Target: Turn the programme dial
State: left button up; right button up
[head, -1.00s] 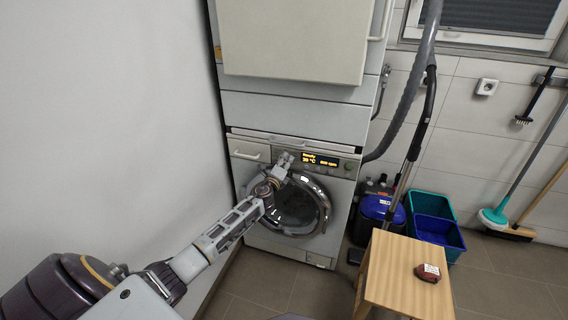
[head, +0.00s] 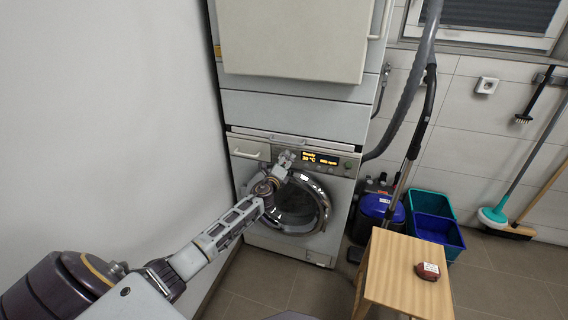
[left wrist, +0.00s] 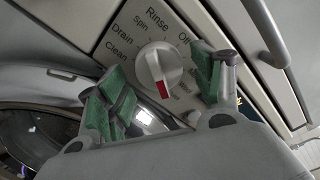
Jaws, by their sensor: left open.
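The programme dial (left wrist: 155,62) is a round white knob with a red mark in the left wrist view. Labels around it read Clean, Drain, Spin, Rinse and Off; others are partly hidden. The red mark points down in the picture, away from Rinse. My left gripper (left wrist: 158,88) is open, with one green-padded finger on each side of the dial; I cannot tell whether either pad touches it. In the head view my left gripper (head: 286,158) is at the washer's control panel, left of the lit display (head: 320,159), and hides the dial. My right gripper is not in view.
The washer's round door (head: 298,205) is below the panel, under my left arm. A detergent drawer (head: 249,150) is left of the dial. A wooden stool (head: 395,280) with a small dark red object (head: 428,272) stands at the right, near blue and teal bins (head: 438,230).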

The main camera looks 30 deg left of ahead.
pick_arm(q)
jog(key=shift+s, duration=0.15)
jog(key=v, duration=1.1)
jog(key=shift+s, duration=0.3)
dwell(0.5)
jog(key=shift+d, duration=0.15)
dwell(0.6)
